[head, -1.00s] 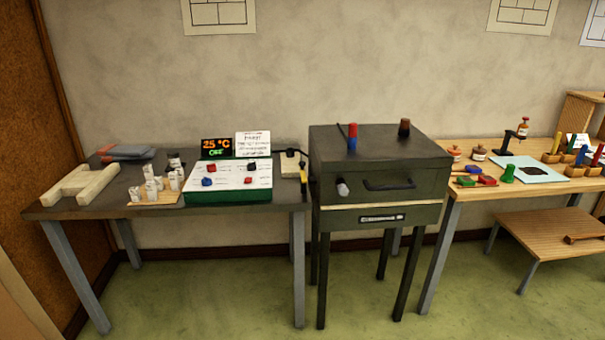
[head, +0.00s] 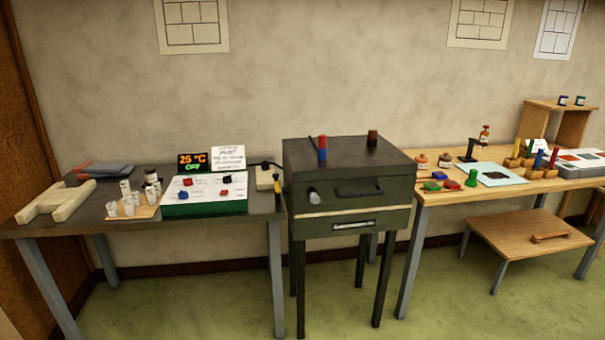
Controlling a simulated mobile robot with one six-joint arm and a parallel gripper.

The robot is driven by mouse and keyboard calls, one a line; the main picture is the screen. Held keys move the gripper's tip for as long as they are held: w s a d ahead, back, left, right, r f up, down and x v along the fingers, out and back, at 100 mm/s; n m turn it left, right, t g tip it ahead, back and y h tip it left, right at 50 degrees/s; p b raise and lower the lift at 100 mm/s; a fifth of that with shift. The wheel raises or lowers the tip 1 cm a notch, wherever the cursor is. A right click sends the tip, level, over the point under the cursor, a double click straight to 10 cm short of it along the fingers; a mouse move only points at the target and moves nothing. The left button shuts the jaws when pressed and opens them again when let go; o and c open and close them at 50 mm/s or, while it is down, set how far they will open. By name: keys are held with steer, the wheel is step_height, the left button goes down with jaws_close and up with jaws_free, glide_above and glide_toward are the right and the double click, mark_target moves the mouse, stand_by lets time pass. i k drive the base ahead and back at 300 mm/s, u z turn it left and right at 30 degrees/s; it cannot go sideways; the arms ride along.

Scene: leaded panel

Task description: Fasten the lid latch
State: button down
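A dark grey kiln-like box (head: 350,215) stands on dark legs between two tables. Its lid (head: 350,160) appears down, with a pale line along the seam below it. A dark bar handle (head: 359,191) is on the lid's front face. A light grey knob-like piece (head: 313,194) sits left of the handle, just above the seam; it may be the latch, but I cannot tell its position. A label plate (head: 353,225) is on the lower front. My gripper is not in view.
A red and blue cylinder (head: 322,149) and a brown one (head: 372,138) stand on the lid. A low wooden bench (head: 525,237) is at right. Green floor in front is clear.

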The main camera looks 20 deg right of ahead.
mark_target(277, 187)
steer(key=z, duration=0.35)
steer(key=k, duration=1.05)
steer(key=z, duration=0.25)
steer(key=i, duration=1.2)
steer(key=u, duration=0.7)
steer(key=i, duration=0.65)
steer(key=u, duration=0.7)
steer(key=i, duration=0.7)
steer(key=u, duration=0.35)
